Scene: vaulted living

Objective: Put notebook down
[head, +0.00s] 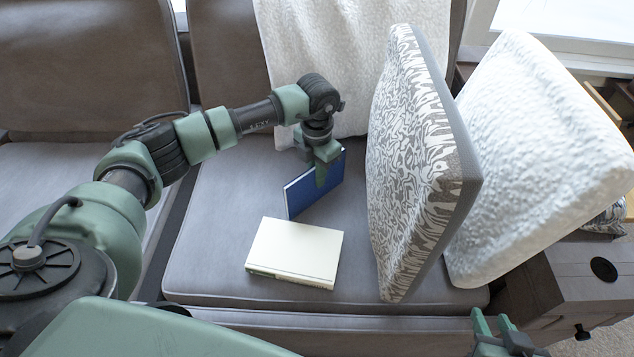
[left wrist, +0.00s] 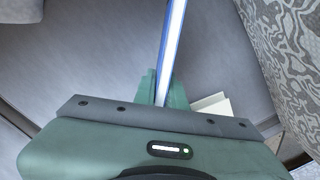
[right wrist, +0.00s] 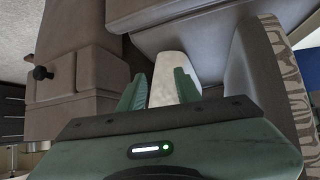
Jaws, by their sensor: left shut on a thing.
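A blue notebook (head: 312,190) stands on edge, tilted, over the middle seat cushion of the grey sofa (head: 215,220). My left gripper (head: 324,172) is shut on its upper part. In the left wrist view the notebook (left wrist: 172,50) shows edge-on between the fingers. I cannot tell whether its lower edge touches the seat. A cream book (head: 295,250) lies flat on the seat just in front of it; its corner shows in the left wrist view (left wrist: 212,104). My right gripper (head: 500,335) is open and empty near the sofa's front right, its fingers apart in the right wrist view (right wrist: 160,85).
A patterned grey-white cushion (head: 415,160) stands close to the right of the notebook. A white pillow (head: 540,160) leans behind it over the armrest (head: 575,285). A white throw (head: 350,60) hangs on the backrest. The seat left of the books is clear.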

